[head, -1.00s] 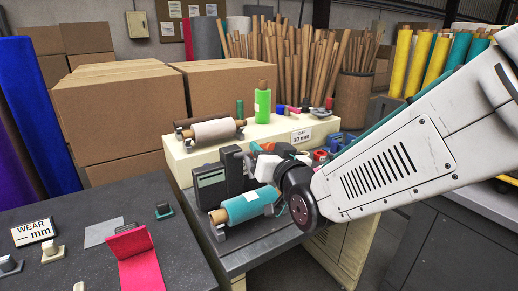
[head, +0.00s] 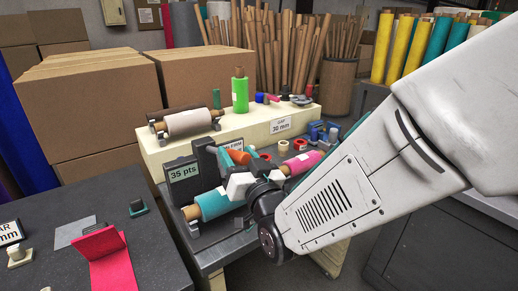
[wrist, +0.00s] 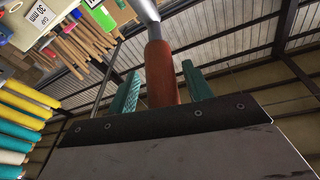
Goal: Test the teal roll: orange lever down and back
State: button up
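The teal roll (head: 216,203) lies across the front of the dark tester (head: 184,172), whose display reads 35 pts. The orange lever (head: 238,157) shows at the tester's right, partly hidden by my gripper. In the wrist view the lever's orange-brown grip (wrist: 161,75), on a pale metal shaft, stands between the two teal fingers of my gripper (wrist: 161,88). A narrow gap shows on each side of the grip, so the fingers look open around it.
A cream riser (head: 160,160) behind holds a pale roll, a green roll and a "GAP 30 mm" sign. A pink roll (head: 302,162) and several small spools lie right of the tester. A dark bench (head: 150,255) with a pink felt piece (head: 112,268) is at front left.

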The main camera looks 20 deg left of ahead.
jog(key=shift+s+d, duration=0.1)
jog(key=shift+s, duration=0.05)
jog(key=v, duration=0.7)
jog(key=shift+d, duration=0.25)
jog(key=shift+f, duration=0.1)
jog(key=w+a, duration=0.1)
jog(key=a, duration=0.1)
jog(key=w+a+r+g, duration=0.1)
jog(key=w+a, duration=0.1)
jog(key=w+a+g+h, duration=0.1)
jog(key=a, duration=0.1)
jog(key=shift+w+r+n, duration=0.2)
jog(key=shift+w+n, duration=0.05)
jog(key=shift+n, duration=0.15)
grip_shut()
dwell(0.5)
